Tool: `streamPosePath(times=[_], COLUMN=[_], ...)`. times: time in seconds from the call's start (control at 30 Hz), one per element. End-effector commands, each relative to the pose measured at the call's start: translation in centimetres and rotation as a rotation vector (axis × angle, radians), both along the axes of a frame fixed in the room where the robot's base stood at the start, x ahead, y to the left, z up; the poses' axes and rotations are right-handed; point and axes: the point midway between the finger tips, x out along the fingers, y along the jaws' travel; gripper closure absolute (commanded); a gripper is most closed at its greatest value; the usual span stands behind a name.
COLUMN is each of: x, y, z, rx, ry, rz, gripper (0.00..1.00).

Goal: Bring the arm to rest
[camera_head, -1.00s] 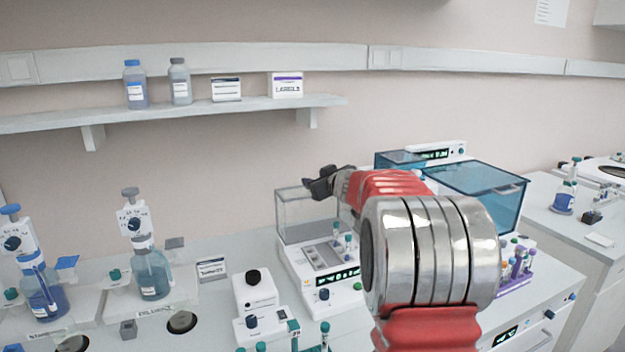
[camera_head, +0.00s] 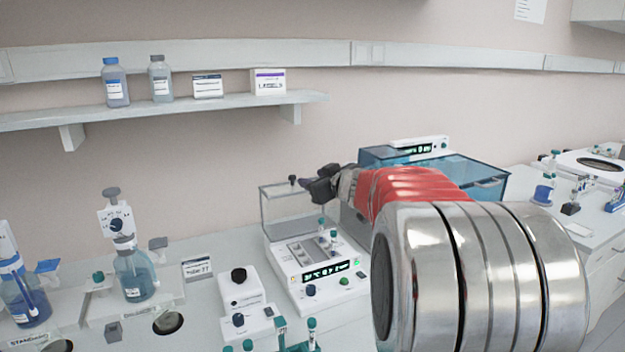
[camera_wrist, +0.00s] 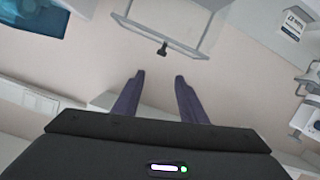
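My gripper (camera_head: 312,186) is at the end of my red and silver arm, raised in front of the wall and pointing left in the head view. It is beside the upper part of the clear-lidded instrument (camera_head: 318,268); I cannot tell the exact gap. In the wrist view my gripper's two dark fingers (camera_wrist: 160,98) are apart with nothing between them. Beyond the fingertips, the wrist view shows the clear lid (camera_wrist: 185,25) with its small dark knob. The arm hides part of the bench on the right.
A shelf (camera_head: 200,107) with bottles and boxes runs along the wall. A blue-lidded bath (camera_head: 485,178) stands behind my arm. A dispenser bottle (camera_head: 135,275), a white device (camera_head: 240,290) and teal-capped tubes (camera_head: 311,335) stand on the bench. Open air lies left of my gripper.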

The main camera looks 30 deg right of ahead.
Motion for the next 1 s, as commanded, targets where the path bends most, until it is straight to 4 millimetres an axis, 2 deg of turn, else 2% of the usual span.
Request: streamPosePath(times=[0.53, 0.67, 0.77, 0.9, 1.0], x=[0.0, -0.4, -1.5, -4.8, -7.7], y=[-0.1, -1.8, -4.1, -6.7, -6.8], z=[0.0, -0.4, -2.0, -4.8, -6.4], rx=[-0.02, -0.091, -0.119, -0.13, -0.119], ry=[0.004, 0.029, 0.074, 0.169, 0.244], rz=[0.002, -0.051, -0.144, -0.301, -0.391], gripper=[0.62, 0.62, 0.62, 0.62, 0.62])
